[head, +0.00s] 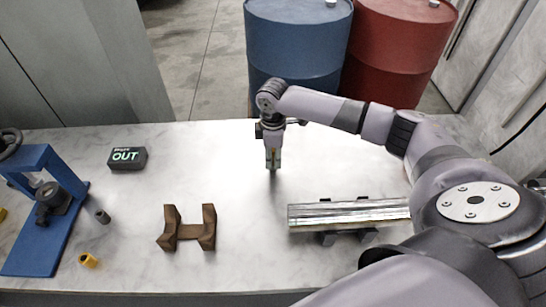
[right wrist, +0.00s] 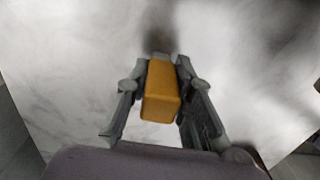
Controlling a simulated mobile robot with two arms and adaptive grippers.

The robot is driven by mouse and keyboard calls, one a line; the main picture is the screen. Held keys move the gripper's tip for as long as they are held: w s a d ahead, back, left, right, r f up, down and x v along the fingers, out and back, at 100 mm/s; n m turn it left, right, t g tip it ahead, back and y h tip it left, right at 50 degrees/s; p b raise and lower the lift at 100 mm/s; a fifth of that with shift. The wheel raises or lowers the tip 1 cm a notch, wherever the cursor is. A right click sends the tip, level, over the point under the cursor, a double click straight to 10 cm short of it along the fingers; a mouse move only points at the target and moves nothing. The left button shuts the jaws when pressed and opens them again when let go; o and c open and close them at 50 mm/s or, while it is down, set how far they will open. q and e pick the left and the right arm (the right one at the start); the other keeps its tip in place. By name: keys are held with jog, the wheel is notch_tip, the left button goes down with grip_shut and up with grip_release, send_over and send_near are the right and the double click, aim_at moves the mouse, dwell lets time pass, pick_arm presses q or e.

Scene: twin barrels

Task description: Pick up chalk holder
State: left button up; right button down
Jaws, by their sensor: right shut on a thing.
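My right gripper (head: 272,163) points straight down over the middle of the white table. In the right wrist view my right gripper (right wrist: 160,85) is shut on a yellow-orange block with rounded edges, which appears to be the chalk holder (right wrist: 161,95). The block sits between the two grey fingers. In the head view the fingers hide most of it. A soft dark shadow lies close by its far end; I cannot tell whether it touches the table. My left gripper is not in view.
Small grey (head: 102,216) and yellow (head: 88,260) cylinders lie left. Blue (head: 297,45) and red (head: 400,50) barrels stand behind.

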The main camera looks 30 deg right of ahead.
notch_tip(320, 180, up, 20)
jog(key=b, duration=0.2)
dwell(0.4)
